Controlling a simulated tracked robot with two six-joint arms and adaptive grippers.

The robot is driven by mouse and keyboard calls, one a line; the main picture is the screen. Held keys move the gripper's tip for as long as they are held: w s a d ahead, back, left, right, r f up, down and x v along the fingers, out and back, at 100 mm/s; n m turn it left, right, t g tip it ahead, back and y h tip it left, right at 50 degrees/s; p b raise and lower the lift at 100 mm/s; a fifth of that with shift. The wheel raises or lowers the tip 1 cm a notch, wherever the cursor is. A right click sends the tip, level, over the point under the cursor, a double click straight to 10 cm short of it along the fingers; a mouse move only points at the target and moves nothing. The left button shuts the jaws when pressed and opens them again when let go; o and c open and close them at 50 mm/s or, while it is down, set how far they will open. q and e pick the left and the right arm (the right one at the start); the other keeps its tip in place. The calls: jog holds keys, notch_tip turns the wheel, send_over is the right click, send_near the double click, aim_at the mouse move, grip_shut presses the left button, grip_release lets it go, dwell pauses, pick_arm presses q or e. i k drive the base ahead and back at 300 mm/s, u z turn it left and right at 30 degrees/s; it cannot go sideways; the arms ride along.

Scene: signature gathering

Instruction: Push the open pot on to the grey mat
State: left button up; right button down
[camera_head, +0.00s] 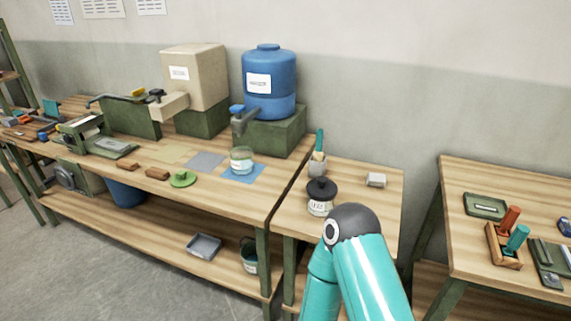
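The open pot (241,160), a small pale jar with a light green rim and a label, stands upright on a blue mat (242,177) on the long workbench, below the blue tank's tap. The grey mat (205,161) lies flat just left of the blue mat and looks bare. A green lid (182,179) with a knob lies on the bench, left of the blue mat. Neither of my grippers is in view; only the bent elbow and links of one teal arm of mine show at the lower right.
A blue tank (269,86) with a tap (240,117) stands behind the pot. A tan box dispenser (195,77) stands behind the grey mat. A black-lidded pot (320,199) and brush holder (317,167) stand on the side table.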

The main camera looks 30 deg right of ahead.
aim_at(242, 161)
jog(key=z, duration=0.2)
jog(key=i, duration=1)
jog(key=u, duration=0.1)
